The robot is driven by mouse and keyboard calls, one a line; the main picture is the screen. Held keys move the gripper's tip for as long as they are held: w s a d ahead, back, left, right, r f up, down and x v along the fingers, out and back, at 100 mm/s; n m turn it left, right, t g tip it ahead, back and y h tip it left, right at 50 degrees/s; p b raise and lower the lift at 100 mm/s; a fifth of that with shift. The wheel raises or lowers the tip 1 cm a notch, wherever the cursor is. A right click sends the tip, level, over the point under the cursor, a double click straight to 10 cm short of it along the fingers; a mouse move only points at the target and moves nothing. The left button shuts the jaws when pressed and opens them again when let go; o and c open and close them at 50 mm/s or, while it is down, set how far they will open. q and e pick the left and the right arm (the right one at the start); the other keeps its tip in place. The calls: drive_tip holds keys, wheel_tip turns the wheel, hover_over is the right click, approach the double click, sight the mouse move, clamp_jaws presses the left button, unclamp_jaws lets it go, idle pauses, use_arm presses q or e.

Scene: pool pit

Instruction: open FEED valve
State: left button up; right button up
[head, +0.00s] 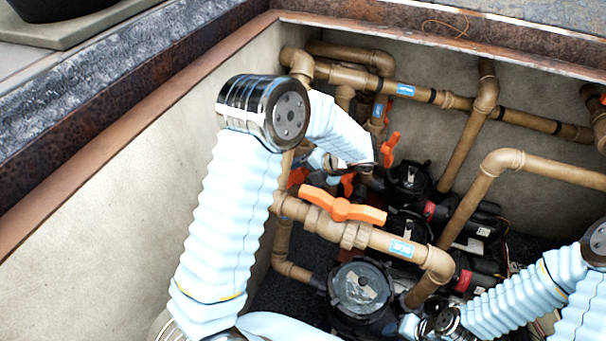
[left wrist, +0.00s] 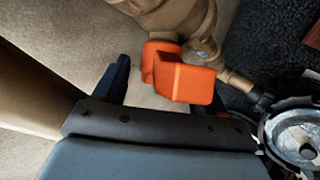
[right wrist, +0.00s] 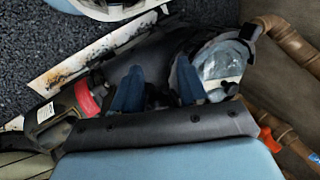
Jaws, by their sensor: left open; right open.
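Several orange valve handles show on the tan pipes in the head view. The nearest handle (head: 342,209) lies along the front pipe, with a blue label (head: 401,248) beside it, too small to read. Another orange handle (head: 390,149) stands farther back by the upright pipes. I cannot tell which is FEED. My left gripper (head: 370,176) is behind the front pipe, its fingers mostly hidden. In the left wrist view an orange handle (left wrist: 180,76) sits at the open fingers and partly covers the right one. My right gripper (right wrist: 158,88) is open and empty in the right wrist view.
Black pumps with round lids (head: 360,287) stand on the dark pit floor. Tan pipes (head: 518,165) cross the right side and back. In the right wrist view a clear-lidded strainer (right wrist: 218,65) is just beyond my fingers. The pit wall (head: 130,180) bounds the left.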

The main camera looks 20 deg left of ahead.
use_arm(q)
drive_tip(key=v, duration=1.4)
drive_tip(key=shift+f, duration=0.1)
